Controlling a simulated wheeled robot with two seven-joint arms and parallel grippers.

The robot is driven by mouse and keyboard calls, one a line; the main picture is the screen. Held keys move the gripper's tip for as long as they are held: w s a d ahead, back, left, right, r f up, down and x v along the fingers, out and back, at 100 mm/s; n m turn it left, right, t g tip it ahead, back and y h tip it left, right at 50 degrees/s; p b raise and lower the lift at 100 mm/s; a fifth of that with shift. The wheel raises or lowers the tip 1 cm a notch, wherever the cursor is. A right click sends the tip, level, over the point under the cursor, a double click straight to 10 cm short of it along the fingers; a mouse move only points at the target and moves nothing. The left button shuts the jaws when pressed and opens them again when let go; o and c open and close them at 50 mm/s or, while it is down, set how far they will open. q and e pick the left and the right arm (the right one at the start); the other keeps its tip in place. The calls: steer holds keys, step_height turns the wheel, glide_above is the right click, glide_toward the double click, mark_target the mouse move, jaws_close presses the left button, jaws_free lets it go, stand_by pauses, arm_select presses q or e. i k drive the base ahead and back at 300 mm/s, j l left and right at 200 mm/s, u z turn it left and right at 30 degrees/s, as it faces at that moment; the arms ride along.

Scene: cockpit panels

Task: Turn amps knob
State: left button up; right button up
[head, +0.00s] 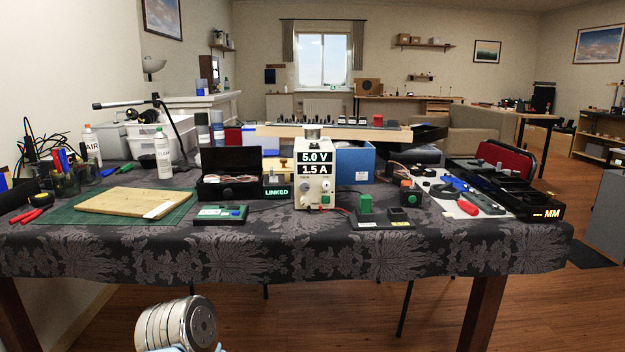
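A cream bench power supply (314,172) stands upright near the front middle of the table. Its display (314,163) reads 5.0 V above 1.5 A. Small round knobs and coloured terminals (325,199) sit on the panel below the display. They are too small to tell which knob is labelled amps. A silver cylindrical part of my arm (178,325) shows at the bottom left, below the table's front edge and well away from the power supply. No gripper fingers are visible. Nothing touches the power supply's panel.
The patterned cloth table (470,243) has a black open case (230,186) and LINKED box (277,191) left of the supply. Right of it are a green-block fixture (366,205), a red-button box (410,192) and a tool tray (470,192). Space before the table is open.

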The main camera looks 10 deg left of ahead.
mark_target(303, 199)
steer(key=i+j+u, duration=0.15)
steer(key=j, duration=0.25)
steer(key=i+j+u, duration=0.1)
steer(key=j, duration=0.25)
steer(key=i+j+u, duration=0.3)
steer(key=i+j, duration=0.15)
steer(key=j, duration=0.25)
